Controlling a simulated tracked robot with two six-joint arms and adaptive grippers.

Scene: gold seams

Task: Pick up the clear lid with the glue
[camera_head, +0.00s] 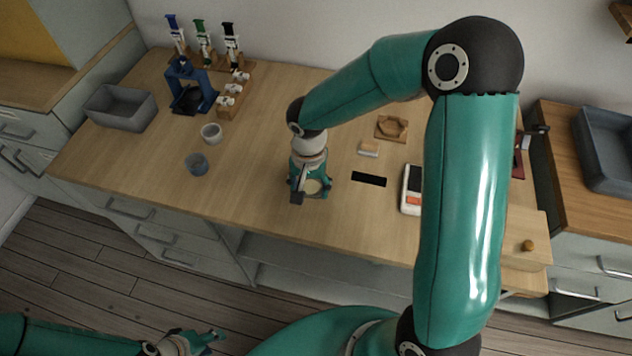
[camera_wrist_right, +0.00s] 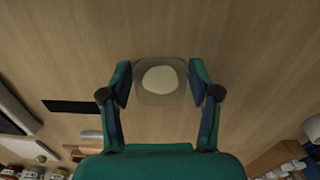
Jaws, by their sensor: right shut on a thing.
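The clear lid (camera_wrist_right: 140,96) is a small see-through square with rounded corners, and a pale cream pool of glue (camera_wrist_right: 160,79) lies in its middle. My right gripper (camera_wrist_right: 160,83) is shut on it, with one finger against each side. In the head view the right gripper (camera_head: 311,191) points down over the middle of the table, with the pale glue (camera_head: 313,187) showing between its fingers. I cannot tell whether the lid touches the wood. My left gripper (camera_head: 208,341) is low at the bottom left, away from the table, and its opening is unclear.
On the wooden table (camera_head: 255,200) stand a white cup (camera_head: 211,133), a grey-blue cup (camera_head: 197,164), a grey bin (camera_head: 120,107), a blue stand (camera_head: 190,88) and syringe-like tools (camera_head: 203,42). A black strip (camera_head: 369,179) and a white scale (camera_head: 411,188) lie right of the gripper.

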